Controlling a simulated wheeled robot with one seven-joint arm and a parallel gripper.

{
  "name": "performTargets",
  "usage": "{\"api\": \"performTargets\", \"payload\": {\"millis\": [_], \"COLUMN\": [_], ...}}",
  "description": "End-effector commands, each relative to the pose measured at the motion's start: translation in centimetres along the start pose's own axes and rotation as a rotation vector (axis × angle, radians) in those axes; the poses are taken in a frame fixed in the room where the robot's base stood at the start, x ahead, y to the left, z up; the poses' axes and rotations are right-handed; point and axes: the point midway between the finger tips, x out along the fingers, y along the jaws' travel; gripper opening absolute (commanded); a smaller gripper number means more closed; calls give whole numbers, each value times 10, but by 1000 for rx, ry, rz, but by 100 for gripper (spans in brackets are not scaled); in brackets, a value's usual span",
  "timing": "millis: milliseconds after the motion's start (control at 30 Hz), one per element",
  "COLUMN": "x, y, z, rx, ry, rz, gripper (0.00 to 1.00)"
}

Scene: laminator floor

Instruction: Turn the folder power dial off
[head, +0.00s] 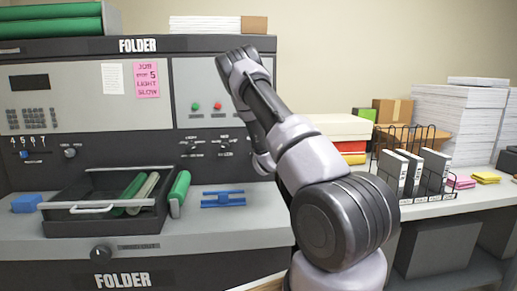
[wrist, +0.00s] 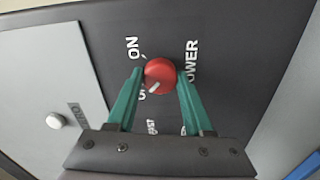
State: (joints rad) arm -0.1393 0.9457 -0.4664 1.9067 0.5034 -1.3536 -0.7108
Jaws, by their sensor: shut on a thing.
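The red power dial (wrist: 160,73) is in the wrist view, on a dark panel with "ON" above left of it and "POWER" to its right, its first letter hidden. My gripper (wrist: 159,76) has its two green fingers on either side of the dial, shut on it. The dial's white mark (wrist: 153,87) points to the lower left, close to a label partly hidden by the left finger. In the head view the folder (head: 138,45) fills the left side. My arm reaches to its right end, and the gripper and power dial are hidden there.
A black tray (head: 100,220) with green and pale rollers stands on the folder's ledge, beside a blue part (head: 223,198). On the right, a bench holds a wire rack (head: 432,180) of binders and paper stacks (head: 450,120). A pale panel with a white knob (wrist: 55,121) lies left of the dial.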

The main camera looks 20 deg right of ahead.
Motion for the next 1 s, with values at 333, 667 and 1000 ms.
{"api": "performTargets", "payload": {"millis": [333, 667, 1000], "x": [-1, 0, -24], "y": [-2, -1, 0], "z": [0, 0, 0], "rx": [-6, -5, -4], "ry": [0, 0, -2], "rz": [-3, -2, -3], "gripper": [0, 82, 82]}}
